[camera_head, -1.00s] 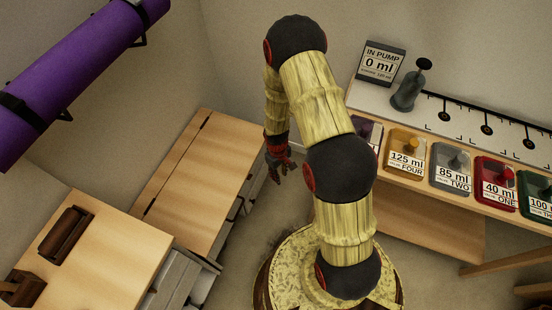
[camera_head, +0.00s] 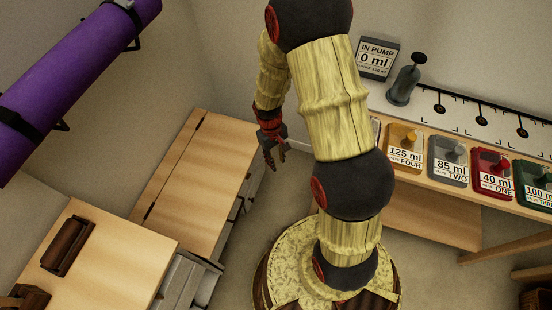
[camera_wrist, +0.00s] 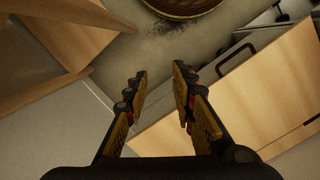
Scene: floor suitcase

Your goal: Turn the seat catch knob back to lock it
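My gripper (camera_head: 272,150) hangs in the air to the right of the wooden bench seat (camera_head: 205,180), near its far end. In the wrist view my gripper (camera_wrist: 160,88) is open, with nothing between its fingers. The bench seat has a dark seam along its lid and dark fittings (camera_head: 237,209) on its side. I cannot make out which of these, if any, is the catch knob. The wrist view shows a wooden top (camera_wrist: 270,90) and a pale front with a dark handle (camera_wrist: 235,55) to the right of the fingers.
A wooden cabinet (camera_head: 120,245) with a dark handle on top stands at the lower left. A purple roll (camera_head: 75,75) is strapped to the left wall. A shelf (camera_head: 440,195) with several labelled coloured containers and a grey pump (camera_head: 404,84) is at the right. Some floor shows between bench and shelf.

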